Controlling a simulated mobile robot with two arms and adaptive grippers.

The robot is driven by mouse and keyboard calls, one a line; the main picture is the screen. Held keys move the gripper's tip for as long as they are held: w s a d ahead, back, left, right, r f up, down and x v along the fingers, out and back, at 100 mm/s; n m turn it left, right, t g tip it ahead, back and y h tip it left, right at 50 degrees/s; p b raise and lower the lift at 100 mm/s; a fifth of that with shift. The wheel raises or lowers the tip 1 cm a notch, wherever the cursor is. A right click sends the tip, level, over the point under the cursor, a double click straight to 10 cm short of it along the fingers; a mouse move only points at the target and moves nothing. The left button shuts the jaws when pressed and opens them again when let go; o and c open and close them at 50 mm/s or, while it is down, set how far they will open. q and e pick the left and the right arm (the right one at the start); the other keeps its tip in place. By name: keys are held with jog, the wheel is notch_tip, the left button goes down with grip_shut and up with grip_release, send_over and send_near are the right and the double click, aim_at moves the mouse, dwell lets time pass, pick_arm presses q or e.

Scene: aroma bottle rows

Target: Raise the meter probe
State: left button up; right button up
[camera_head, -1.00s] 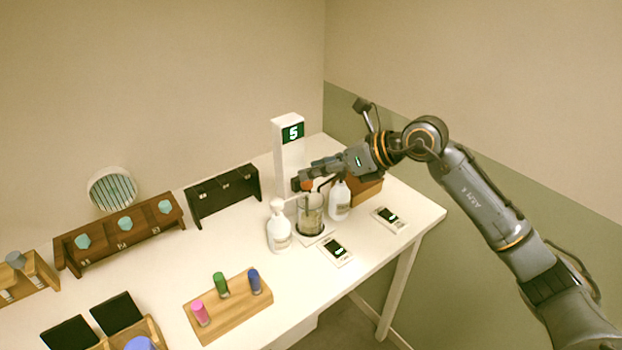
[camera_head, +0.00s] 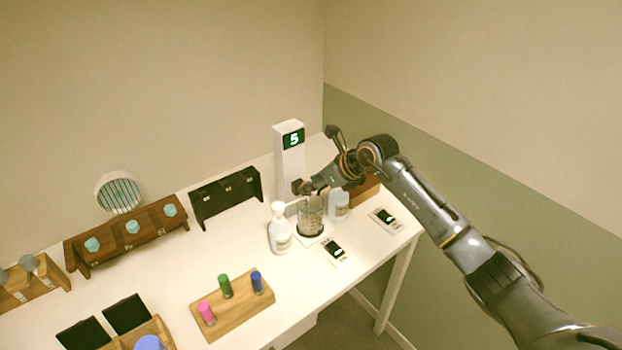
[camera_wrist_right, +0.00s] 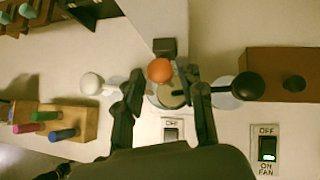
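The meter is a tall white column (camera_head: 289,160) with a green display reading 5. A glass beaker (camera_head: 310,218) stands in front of it. In the right wrist view an orange knob (camera_wrist_right: 160,70), apparently the probe's top, sits over the beaker (camera_wrist_right: 172,98), beside a dark block (camera_wrist_right: 165,46) on the column. My right gripper (camera_wrist_right: 165,78) has its fingers apart, one on each side of the knob, with gaps visible. In the head view my right gripper (camera_head: 308,187) is at the column's front, above the beaker, and hides the knob. My left gripper is not in view.
A brown box (camera_head: 365,191) is behind. Two switch plates (camera_head: 334,250) (camera_head: 385,220) lie in front. A wooden rack (camera_head: 233,312) holds coloured vials.

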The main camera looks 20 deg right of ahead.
jog(key=shift+w+a+f, duration=0.25)
jog(key=shift+w+f, duration=0.1)
jog(key=shift+f, duration=0.1)
grip_shut()
notch_tip(320, 180, up, 11)
jog(key=p, duration=0.2)
jog(key=shift+w+r, duration=0.1)
jog(key=shift+r, duration=0.05)
jog(key=shift+c, duration=0.5)
grip_release()
jog(key=shift+o, duration=0.5)
